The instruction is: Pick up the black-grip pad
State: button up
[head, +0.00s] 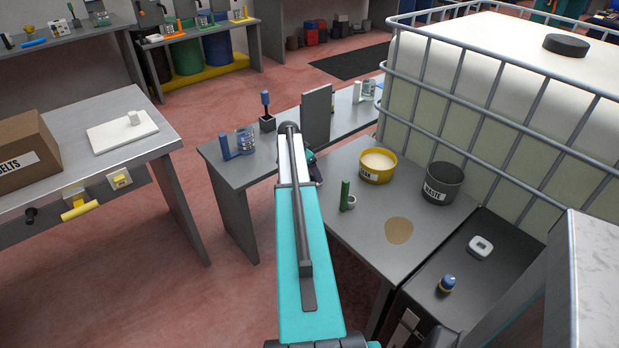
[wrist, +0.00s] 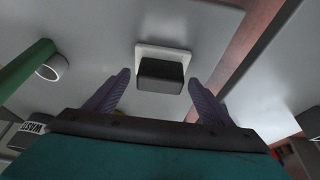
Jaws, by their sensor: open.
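The black-grip pad (wrist: 151,50) shows in the wrist view as a pale square plate with a dark block-shaped grip (wrist: 161,75) on it. It lies on a grey surface. My gripper (wrist: 159,79) is open, with its two purple-grey fingers on either side of the dark grip and a visible gap at each side. I cannot tell how far the fingertips are above the plate. In the head view I cannot make out the pad, and my arm covers part of the tables. My gripper (head: 311,168) is mostly hidden there behind my arm.
A green-handled item (head: 345,196) stands on the grey table, near a yellow tub (head: 377,166) and a dark waste tub (head: 442,183). A caged tank (head: 490,90) stands at right. A pad with a pale grip (head: 122,132) lies on the left bench.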

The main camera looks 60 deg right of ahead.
jog(key=shift+d+f, duration=0.1)
jog(key=shift+f, duration=0.15)
jog(key=shift+c, duration=0.4)
jog(key=c, duration=1.1)
